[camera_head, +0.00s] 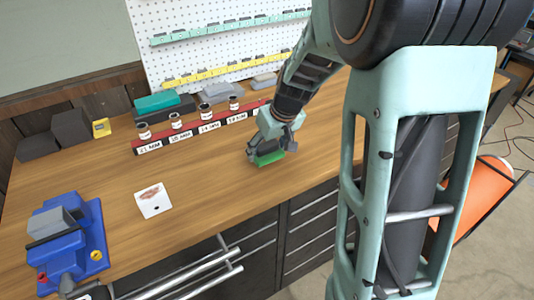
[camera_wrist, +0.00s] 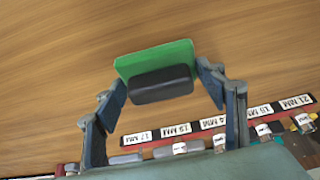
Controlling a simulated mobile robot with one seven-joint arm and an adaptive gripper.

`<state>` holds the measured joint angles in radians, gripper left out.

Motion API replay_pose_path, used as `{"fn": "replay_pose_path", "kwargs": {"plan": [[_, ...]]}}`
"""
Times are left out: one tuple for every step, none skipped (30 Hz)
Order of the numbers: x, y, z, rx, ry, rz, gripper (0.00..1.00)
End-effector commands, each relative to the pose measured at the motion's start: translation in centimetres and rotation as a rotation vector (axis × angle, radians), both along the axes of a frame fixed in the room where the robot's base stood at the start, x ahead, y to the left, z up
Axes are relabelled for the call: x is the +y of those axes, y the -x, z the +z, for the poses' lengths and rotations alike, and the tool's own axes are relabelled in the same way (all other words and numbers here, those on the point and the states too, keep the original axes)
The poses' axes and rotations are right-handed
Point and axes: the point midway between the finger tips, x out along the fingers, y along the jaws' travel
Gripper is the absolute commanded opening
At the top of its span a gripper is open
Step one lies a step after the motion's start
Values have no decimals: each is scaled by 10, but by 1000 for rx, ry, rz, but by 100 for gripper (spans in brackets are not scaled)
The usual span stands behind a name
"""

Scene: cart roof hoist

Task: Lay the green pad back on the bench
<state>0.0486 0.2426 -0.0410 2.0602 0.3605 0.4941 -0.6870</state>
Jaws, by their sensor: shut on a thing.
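The green pad (camera_head: 268,158) is held at my gripper (camera_head: 268,149), low over the wooden bench (camera_head: 195,170) or touching it; I cannot tell which. In the wrist view the pad (camera_wrist: 150,58) is a green slab with a dark block (camera_wrist: 161,84) on its near side. The fingers of my gripper (camera_wrist: 162,88) stand on either side of the dark block and are shut on the pad piece. The contact of the fingertips is partly hidden.
A red socket rail (camera_head: 165,146) with size labels and several sockets runs behind my gripper. Dark boxes (camera_head: 72,128) and a pegboard (camera_head: 215,45) are behind. Bench around the pad is clear.

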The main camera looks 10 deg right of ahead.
Motion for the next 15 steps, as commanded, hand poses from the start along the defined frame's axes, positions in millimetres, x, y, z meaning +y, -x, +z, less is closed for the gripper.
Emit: {"fn": "replay_pose_path", "kwargs": {"plan": [[0,2,-14,3,0,-1,42],[0,2,-18,3,0,0,42],[-1,3,-21,2,0,1,42],[-1,3,-22,2,0,1,42],[-1,3,-23,1,1,1,42],[-1,3,-23,1,1,1,42],[-1,3,-22,1,1,1,42],[-1,3,-21,1,1,1,42],[-1,3,-21,1,1,1,42],[-1,3,-21,1,1,1,42],[-1,3,-21,1,1,1,42],[-1,3,-21,1,1,1,42],[-1,3,-22,1,1,1,42],[-1,3,-23,1,1,1,42],[-1,3,-24,1,1,1,42]]}}
